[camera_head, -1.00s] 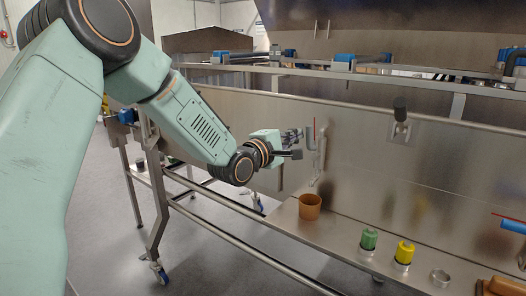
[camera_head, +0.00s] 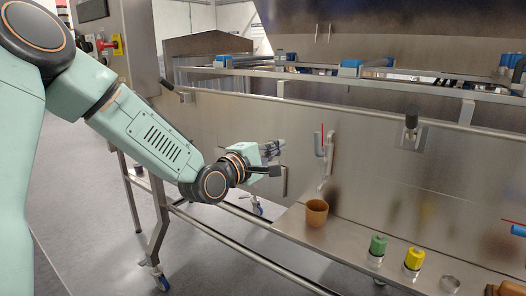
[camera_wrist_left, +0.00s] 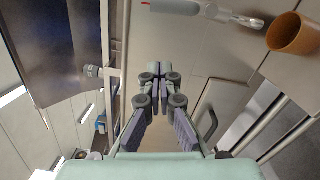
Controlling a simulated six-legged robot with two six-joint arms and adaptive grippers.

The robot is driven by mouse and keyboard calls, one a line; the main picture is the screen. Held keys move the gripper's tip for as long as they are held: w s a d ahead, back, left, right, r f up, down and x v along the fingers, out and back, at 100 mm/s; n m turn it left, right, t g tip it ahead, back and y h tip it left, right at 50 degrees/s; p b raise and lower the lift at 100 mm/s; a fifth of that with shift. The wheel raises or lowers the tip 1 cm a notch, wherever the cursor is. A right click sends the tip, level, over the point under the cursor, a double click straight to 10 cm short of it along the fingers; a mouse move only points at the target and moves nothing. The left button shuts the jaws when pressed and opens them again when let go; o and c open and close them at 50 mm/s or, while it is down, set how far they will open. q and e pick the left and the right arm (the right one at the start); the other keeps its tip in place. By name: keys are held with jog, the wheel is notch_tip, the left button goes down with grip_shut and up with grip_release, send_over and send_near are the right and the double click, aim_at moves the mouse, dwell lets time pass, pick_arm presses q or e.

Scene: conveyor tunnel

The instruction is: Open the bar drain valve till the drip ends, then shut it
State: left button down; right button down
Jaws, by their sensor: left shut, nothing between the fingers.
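The drain valve (camera_head: 320,147) is a grey pipe fitting with a thin red piece at its top, on the steel wall of the conveyor. Its spout points down above an orange-brown cup (camera_head: 316,212) on the steel shelf. In the left wrist view the valve (camera_wrist_left: 200,8) lies along the top edge, with the cup (camera_wrist_left: 291,34) at the top right. My left gripper (camera_head: 281,147) is left of the valve, apart from it. In the wrist view the left gripper (camera_wrist_left: 154,72) is shut and empty. Any drip is too small to see. My right gripper is out of view.
On the shelf (camera_head: 345,238) stand a green-capped jar (camera_head: 378,245), a yellow-capped jar (camera_head: 413,258) and a metal ring (camera_head: 451,284). A dark knob (camera_head: 411,117) juts from the wall on the right.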

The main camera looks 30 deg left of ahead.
pick_arm(q)
jog(key=s, duration=0.2)
jog(key=s+a+p, duration=0.1)
jog(key=s, duration=0.1)
jog(key=shift+f, duration=0.2)
dwell(0.4)
jog(key=shift+d+r, duration=0.1)
jog(key=shift+d, duration=0.1)
